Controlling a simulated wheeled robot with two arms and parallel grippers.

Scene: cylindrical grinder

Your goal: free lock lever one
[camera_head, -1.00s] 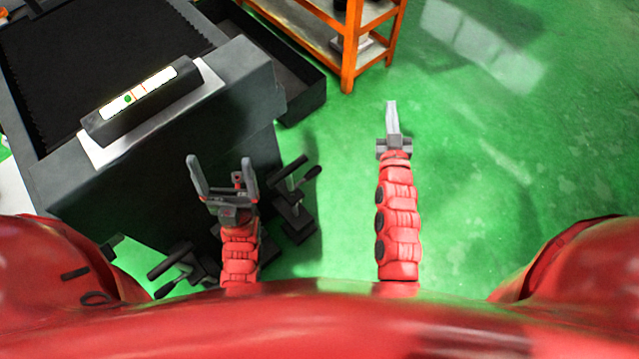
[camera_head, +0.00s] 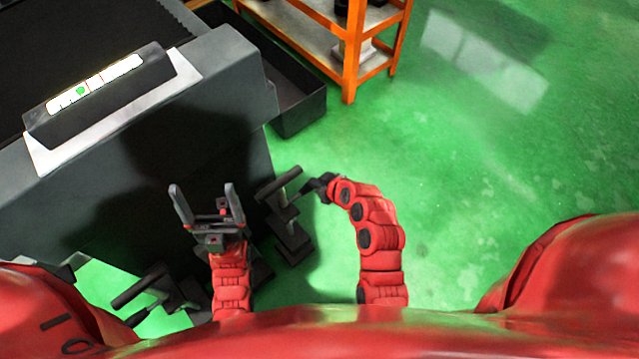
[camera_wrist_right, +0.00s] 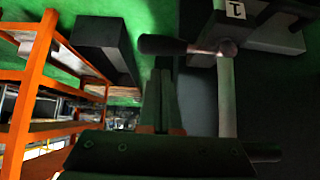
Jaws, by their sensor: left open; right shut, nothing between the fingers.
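Lock lever one has a dark rounded handle (camera_wrist_right: 165,45) and a metal pivot end, beside a white label reading 1 (camera_wrist_right: 236,10) in the right wrist view. In the head view its dark stand (camera_head: 292,245) is beside the machine, and my right gripper partly covers the lever area. My right gripper (camera_head: 308,187) is shut and empty at the right side of the stand's top. In the right wrist view its shut fingers (camera_wrist_right: 160,78) point toward the handle and appear just short of it; contact cannot be told. My left gripper (camera_head: 205,188) is open and empty in front of the machine.
The grey machine (camera_head: 200,130) fills the left. Another dark lever stand (camera_head: 150,290) is at lower left, near my left arm. An orange shelf (camera_head: 349,75) stands at the back beside a dark bin (camera_head: 300,110). Green floor on the right is clear.

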